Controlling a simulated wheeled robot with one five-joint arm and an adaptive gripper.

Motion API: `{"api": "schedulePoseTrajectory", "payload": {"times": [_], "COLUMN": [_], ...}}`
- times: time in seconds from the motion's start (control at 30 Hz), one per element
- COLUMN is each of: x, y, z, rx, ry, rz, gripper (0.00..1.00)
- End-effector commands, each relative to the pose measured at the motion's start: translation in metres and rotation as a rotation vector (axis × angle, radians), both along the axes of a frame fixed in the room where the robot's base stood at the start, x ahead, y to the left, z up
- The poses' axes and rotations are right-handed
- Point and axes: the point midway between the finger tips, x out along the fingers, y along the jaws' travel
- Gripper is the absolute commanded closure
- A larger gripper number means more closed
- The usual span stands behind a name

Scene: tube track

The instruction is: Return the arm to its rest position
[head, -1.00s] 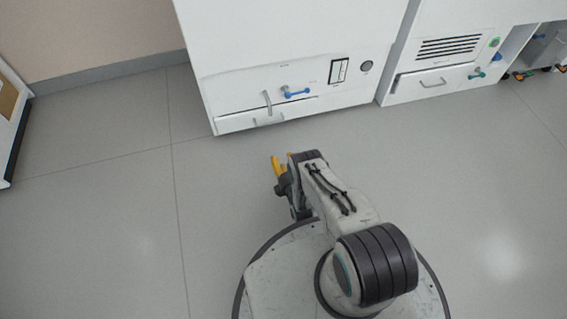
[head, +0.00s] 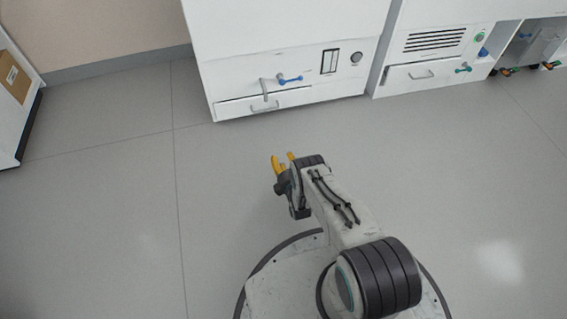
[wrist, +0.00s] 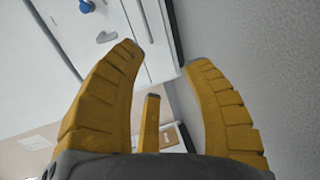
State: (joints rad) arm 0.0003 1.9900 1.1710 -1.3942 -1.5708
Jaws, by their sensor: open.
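My gripper (head: 283,161) has yellow fingers and is at the end of my arm, above the grey floor in the head view.
A white cabinet (head: 290,50) with a drawer, a grey handle and a blue valve stands ahead. A second white unit (head: 425,65) with a vent is at the right. Grey floor (head: 110,200) is clear between.

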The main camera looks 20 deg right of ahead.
Motion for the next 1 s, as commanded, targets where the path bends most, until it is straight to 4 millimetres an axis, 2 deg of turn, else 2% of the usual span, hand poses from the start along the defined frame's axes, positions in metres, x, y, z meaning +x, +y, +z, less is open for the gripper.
{"api": "schedulePoseTrajectory", "payload": {"times": [0.77,0.87,0.97,1.0], "x": [0.002,0.007,0.02,0.027], "y": [0.0,0.0,0.0,0.0], "z": [0.001,0.009,0.032,0.046], "rx": [0.0,0.009,0.033,0.05], "ry": [0.0,0.005,0.019,0.028], "rz": [0.0,-0.002,-0.007,-0.011], "gripper": [0.55,0.55,0.55,0.55]}}
